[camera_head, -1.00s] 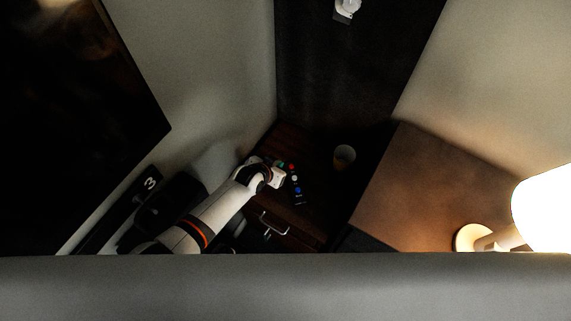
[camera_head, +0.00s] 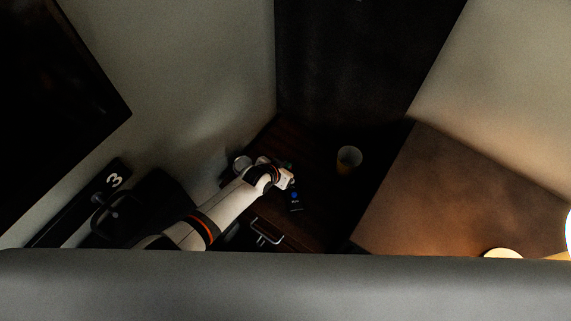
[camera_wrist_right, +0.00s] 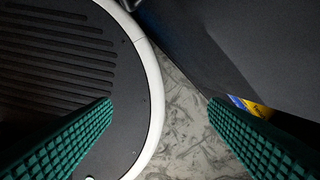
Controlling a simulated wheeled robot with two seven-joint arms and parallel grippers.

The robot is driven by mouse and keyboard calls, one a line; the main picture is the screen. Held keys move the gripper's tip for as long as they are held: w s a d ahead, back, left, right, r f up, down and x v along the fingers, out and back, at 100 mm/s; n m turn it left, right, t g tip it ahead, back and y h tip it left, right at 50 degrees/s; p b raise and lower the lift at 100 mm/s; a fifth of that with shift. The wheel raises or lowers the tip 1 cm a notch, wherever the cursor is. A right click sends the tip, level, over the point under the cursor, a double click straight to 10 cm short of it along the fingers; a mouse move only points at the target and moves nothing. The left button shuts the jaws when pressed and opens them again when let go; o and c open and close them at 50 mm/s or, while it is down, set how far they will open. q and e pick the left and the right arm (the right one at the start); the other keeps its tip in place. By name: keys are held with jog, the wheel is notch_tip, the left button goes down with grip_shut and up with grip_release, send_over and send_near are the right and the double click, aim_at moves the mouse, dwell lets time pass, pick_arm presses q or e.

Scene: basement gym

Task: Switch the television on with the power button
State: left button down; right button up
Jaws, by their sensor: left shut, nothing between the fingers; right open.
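The television (camera_head: 50,110) hangs at the upper left of the head view, and its screen is dark. A slim dark remote (camera_head: 295,205) with a blue button lies on the dark wooden cabinet top. My left gripper (camera_head: 287,181) is over the remote's far part and hides its other buttons. Its fingers are small here. They look shut and empty, and I cannot tell whether they touch the remote. My right gripper (camera_wrist_right: 160,103) is open and empty in the right wrist view, with its green ridged fingers apart above the floor.
A cup (camera_head: 348,160) stands on the cabinet to the right of the remote. A drawer handle (camera_head: 267,233) is on the cabinet front. A brown surface (camera_head: 440,190) lies at the right. A dark panel marked 3 (camera_head: 115,180) is at the left.

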pick_arm(q)
jog(key=shift+d, duration=0.1)
jog(key=shift+w+f, duration=0.1)
notch_tip(320, 180, down, 2)
jog(key=shift+b, duration=1)
jog(key=shift+s, duration=0.3)
jog(key=shift+f, duration=0.15)
jog(key=r+p, duration=0.1)
jog(key=r, duration=0.1)
jog(key=r+p, duration=0.4)
jog(key=shift+w, duration=0.25)
jog(key=p+v, duration=0.1)
jog(key=v, duration=0.8)
